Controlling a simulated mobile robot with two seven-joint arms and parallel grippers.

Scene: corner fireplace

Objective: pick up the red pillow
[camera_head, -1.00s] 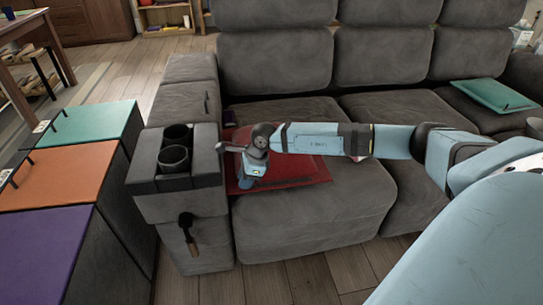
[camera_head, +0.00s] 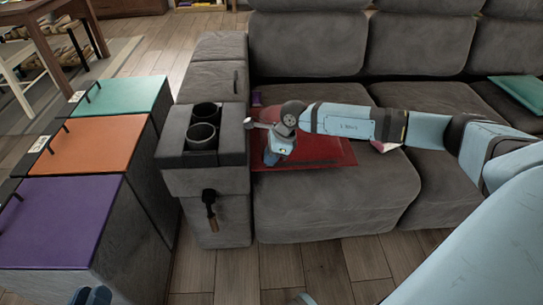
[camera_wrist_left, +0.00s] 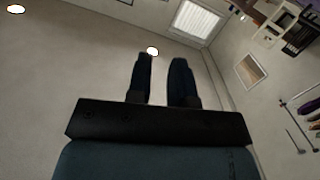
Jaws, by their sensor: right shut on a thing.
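The red pillow (camera_head: 325,153) lies on the left seat of the grey sofa, against the armrest side, in the head view. My right arm reaches across from the right and partly covers it. My right gripper (camera_head: 272,158) points down at the pillow's left part and is shut on it; its fingertips are hard to make out. My left gripper (camera_wrist_left: 160,75) points away from the sofa in the left wrist view, with a gap between its two dark fingers and nothing in it. Its tips (camera_head: 92,296) show at the head view's lower left edge.
The sofa armrest with two cup holders (camera_head: 202,134) stands just left of the pillow. Boxes with purple (camera_head: 60,222), orange (camera_head: 95,143) and teal (camera_head: 125,96) lids stand farther left. A teal pillow (camera_head: 522,92) lies at the far right. Wooden floor (camera_head: 300,268) is clear in front.

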